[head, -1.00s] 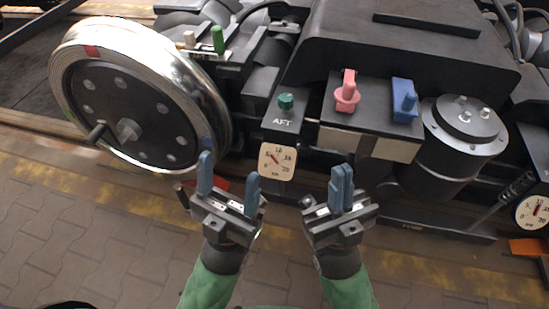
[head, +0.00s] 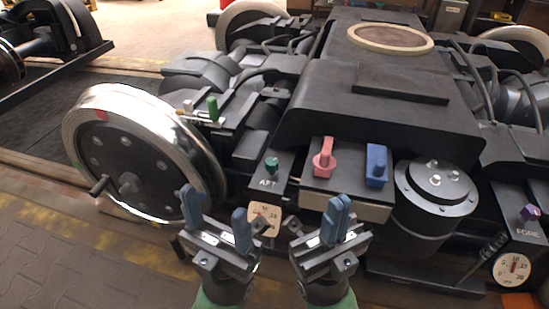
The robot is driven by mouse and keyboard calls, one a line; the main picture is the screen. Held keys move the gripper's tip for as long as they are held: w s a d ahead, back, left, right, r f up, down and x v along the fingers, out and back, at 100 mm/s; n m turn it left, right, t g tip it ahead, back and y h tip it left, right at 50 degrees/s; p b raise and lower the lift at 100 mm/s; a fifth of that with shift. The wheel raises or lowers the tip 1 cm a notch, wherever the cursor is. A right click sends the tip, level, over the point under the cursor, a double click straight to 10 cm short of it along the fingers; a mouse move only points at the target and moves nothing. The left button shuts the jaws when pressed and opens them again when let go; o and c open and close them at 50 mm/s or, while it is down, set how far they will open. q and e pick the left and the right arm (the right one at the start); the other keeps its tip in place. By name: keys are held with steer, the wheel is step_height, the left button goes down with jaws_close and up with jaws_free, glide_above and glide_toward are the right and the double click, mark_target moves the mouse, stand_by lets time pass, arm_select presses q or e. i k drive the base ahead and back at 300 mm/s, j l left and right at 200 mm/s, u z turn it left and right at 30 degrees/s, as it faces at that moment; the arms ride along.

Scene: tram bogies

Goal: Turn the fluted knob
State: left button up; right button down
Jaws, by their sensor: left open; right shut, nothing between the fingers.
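A small dark green knob (head: 272,164) stands on a black box marked AFT, above a white dial (head: 265,219). A purple knob (head: 530,212) stands on a black box marked FORE at the right edge, above another dial (head: 512,269). Both knobs are too small for me to tell which one is fluted. My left gripper (head: 215,211) is open and empty, in front of the AFT box and lower left of the green knob. My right gripper (head: 336,219) is shut and empty, right of the AFT dial. Neither gripper touches a knob. My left gripper partly covers the AFT dial.
A pink handle (head: 323,160) and a blue handle (head: 376,166) stand on the panel between the boxes. A black cylinder (head: 436,194) is right of them. A large steel wheel (head: 140,150) with a crank stands at left. A green lever (head: 212,107) is behind it. The paved floor in front is open.

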mark_target(271, 164)
steer(key=k+l+u, duration=0.15)
steer(key=l, duration=0.2)
steer(key=k+l+u, duration=0.2)
steer(key=l, duration=0.15)
steer(key=l+u, duration=0.15)
steer(key=l, duration=0.2)
steer(key=k+l+u, duration=0.2)
steer(key=k+l, duration=0.05)
steer(key=l, duration=0.05)
